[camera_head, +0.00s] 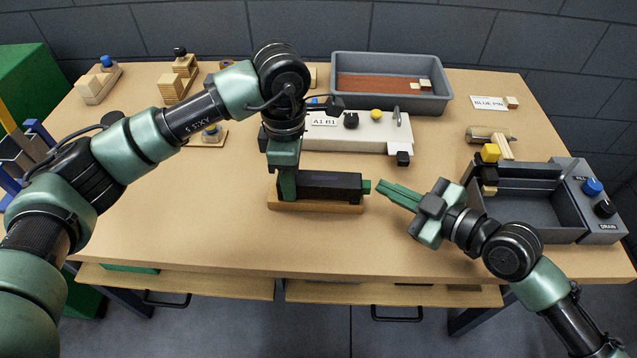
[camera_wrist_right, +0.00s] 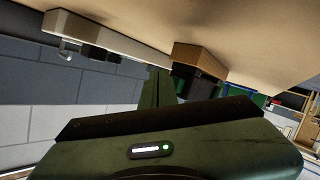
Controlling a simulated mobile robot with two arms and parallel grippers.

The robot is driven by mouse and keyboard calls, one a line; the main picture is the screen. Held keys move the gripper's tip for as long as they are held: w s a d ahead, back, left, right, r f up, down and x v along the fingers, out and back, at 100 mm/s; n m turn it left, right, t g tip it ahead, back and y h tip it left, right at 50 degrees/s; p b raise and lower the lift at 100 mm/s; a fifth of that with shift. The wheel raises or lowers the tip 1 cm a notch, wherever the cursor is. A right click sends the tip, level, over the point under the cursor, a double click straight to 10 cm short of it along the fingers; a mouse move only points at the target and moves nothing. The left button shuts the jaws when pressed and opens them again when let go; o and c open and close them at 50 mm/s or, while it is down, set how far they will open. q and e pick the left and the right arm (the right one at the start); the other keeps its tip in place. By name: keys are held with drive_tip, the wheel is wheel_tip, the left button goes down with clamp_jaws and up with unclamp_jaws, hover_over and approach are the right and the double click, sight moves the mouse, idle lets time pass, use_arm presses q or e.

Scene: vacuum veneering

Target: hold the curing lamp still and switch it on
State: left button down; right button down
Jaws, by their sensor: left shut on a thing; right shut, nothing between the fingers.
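The curing lamp (camera_head: 335,186) appears to be the black bar on a wooden base (camera_head: 318,207), lying near the middle of the table, with a green end piece (camera_head: 367,187) facing right. My left gripper (camera_head: 287,188) comes down from above and is shut on the lamp's left part, hiding some of it. My right gripper (camera_head: 386,188) is shut and empty, its fingertips just right of the green end. I cannot tell whether they touch it. In the right wrist view the closed fingers (camera_wrist_right: 158,88) point toward the lamp's dark body (camera_wrist_right: 196,84) and wooden base (camera_wrist_right: 200,58).
A pale box with knobs (camera_head: 372,135) stands behind the lamp, and a grey tray (camera_head: 440,100) behind that. A grey basin (camera_head: 535,210) with blue and black knobs is at the right. Wooden blocks (camera_head: 97,83) stand at the back left. The table's front left is clear.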

drive_tip(key=shift+a, duration=0.5)
idle(0.3)
drive_tip(key=shift+d, duration=1)
drive_tip(key=shift+d, duration=3)
use_arm(q)
drive_tip(key=c, duration=0.8)
unclamp_jaws()
drive_tip(key=shift+r, duration=0.1)
